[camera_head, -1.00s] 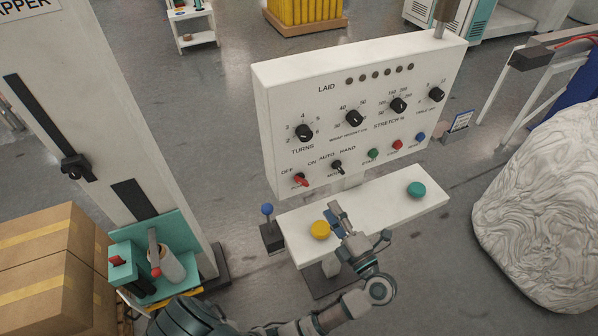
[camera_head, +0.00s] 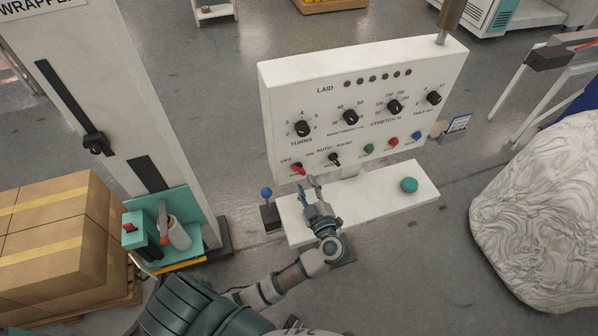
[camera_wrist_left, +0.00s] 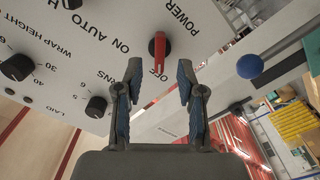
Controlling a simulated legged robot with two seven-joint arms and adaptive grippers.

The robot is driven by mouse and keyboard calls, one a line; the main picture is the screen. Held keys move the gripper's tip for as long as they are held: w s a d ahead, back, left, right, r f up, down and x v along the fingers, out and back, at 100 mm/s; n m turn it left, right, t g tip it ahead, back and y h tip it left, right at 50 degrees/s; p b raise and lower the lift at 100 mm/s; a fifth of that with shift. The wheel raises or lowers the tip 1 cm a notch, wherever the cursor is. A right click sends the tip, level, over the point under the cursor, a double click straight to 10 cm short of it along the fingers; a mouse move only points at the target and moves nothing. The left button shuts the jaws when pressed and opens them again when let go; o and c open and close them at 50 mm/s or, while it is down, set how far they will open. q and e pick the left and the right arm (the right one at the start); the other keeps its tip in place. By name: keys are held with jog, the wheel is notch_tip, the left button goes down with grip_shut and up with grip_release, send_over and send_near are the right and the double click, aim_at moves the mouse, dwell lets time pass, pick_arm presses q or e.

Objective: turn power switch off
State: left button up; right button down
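The power switch (camera_head: 299,169) has a red handle and sits at the lower left of the white control panel (camera_head: 275,100), between the OFF and ON labels. It also shows in the left wrist view (camera_wrist_left: 159,50), where the panel appears upside down. My left gripper (camera_head: 311,181) is just below and in front of the switch. In the left wrist view its fingers (camera_wrist_left: 160,78) are open and empty, with the handle lined up with the gap just beyond the tips. My right gripper is not in view.
A black mode switch (camera_head: 334,158) is right of the power switch. Dials and small buttons fill the panel. A white shelf (camera_head: 375,205) with a green button (camera_head: 409,185) stands below it. A blue-knobbed lever (camera_head: 266,193) is at the left. Boxes (camera_head: 60,235) stand further left.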

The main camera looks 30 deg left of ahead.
aim_at(301, 174)
pick_arm(q)
jog(key=w, duration=0.1)
jog(key=w+a, duration=0.1)
jog(key=shift+w+a+r, duration=0.25)
jog(key=shift+w+a, duration=0.1)
jog(key=shift+w, duration=0.05)
jog(key=a, duration=0.2)
jog(key=shift+w+a+f, duration=0.25)
jog(key=shift+a, duration=0.15)
jog(key=shift+a+f, duration=0.1)
jog(key=shift+a, duration=0.2)
jog(key=shift+d, duration=0.15)
jog(key=shift+c, duration=1.4)
jog(key=shift+d, duration=0.25)
jog(key=c, duration=0.4)
jog(key=shift+d, duration=0.25)
grip_shut()
jog(key=shift+n+p, duration=0.4)
jog(key=shift+p, duration=0.35)
jog(key=o, duration=0.7)
grip_release()
jog(key=shift+s, duration=0.1)
jog(key=shift+s+d, duration=0.1)
jog(key=v, duration=1.1)
jog(key=shift+s+d, duration=0.25)
jog(key=shift+d, duration=0.05)
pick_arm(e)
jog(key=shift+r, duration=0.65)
